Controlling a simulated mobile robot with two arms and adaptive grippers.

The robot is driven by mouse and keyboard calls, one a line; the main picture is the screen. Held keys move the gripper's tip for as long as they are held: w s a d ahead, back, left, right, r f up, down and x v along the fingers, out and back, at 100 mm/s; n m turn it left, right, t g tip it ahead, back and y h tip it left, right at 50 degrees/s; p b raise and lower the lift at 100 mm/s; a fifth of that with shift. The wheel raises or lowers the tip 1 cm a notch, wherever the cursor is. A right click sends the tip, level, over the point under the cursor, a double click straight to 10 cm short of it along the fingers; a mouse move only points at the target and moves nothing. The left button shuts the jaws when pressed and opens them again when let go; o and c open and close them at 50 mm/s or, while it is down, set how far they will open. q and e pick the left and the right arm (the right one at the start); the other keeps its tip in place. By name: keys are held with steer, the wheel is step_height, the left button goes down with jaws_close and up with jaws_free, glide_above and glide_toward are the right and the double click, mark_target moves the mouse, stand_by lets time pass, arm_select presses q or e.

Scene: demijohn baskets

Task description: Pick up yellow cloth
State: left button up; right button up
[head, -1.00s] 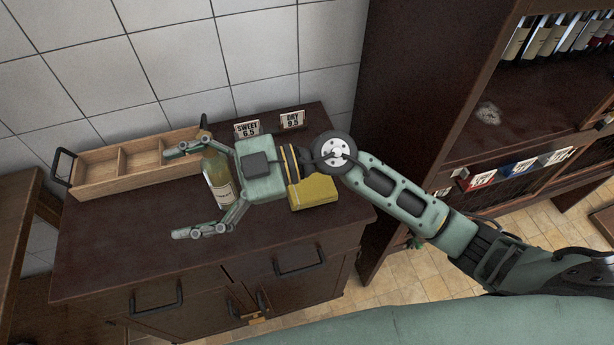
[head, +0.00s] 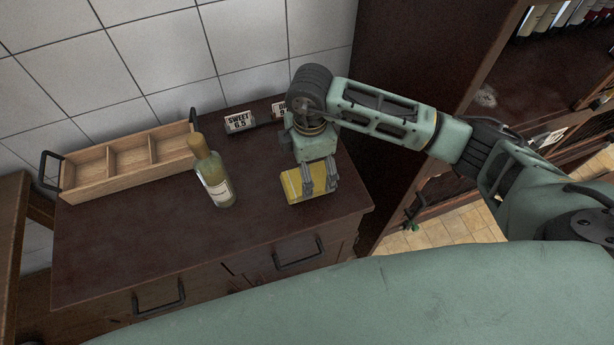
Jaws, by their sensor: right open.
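The yellow cloth (head: 293,187) is a folded block lying on the right part of the dark cabinet top. My right gripper (head: 319,192) points down at it from above, with its fingers over the cloth's right part and hiding some of it. The jaws are open; I cannot tell whether the fingers touch the cloth. My left gripper is not in view.
A bottle (head: 215,178) stands upright left of the cloth. A wooden tray (head: 126,162) with empty compartments is at the back left. Small signs, one reading SWEET (head: 239,122), stand near the wall. The cabinet top's front left (head: 120,240) is clear.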

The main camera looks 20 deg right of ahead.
steer(key=shift+s+a+f+p, duration=0.1)
steer(key=shift+a+f+p, duration=0.15)
steer(key=shift+f, duration=0.65)
steer(key=shift+s+a+f+p, duration=0.1)
steer(key=shift+f+p, duration=0.15)
steer(key=shift+f, duration=0.65)
steer(key=c, duration=1.2)
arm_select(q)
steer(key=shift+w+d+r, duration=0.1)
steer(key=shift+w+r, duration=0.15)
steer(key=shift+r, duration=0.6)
arm_select(e)
steer(key=shift+w, duration=0.1)
steer(key=shift+c, duration=0.2)
steer(key=shift+r+b, duration=0.4)
steer(key=shift+r, duration=0.15)
step_height(320, 180, up, 3)
steer(key=shift+f+b, duration=0.1)
steer(key=shift+b, duration=0.65)
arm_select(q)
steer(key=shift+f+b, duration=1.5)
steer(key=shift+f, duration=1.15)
arm_select(e)
steer(key=s+d+r, duration=0.7)
steer(key=s, duration=0.2)
steer(key=shift+d, duration=0.2)
steer(key=shift+s, duration=0.1)
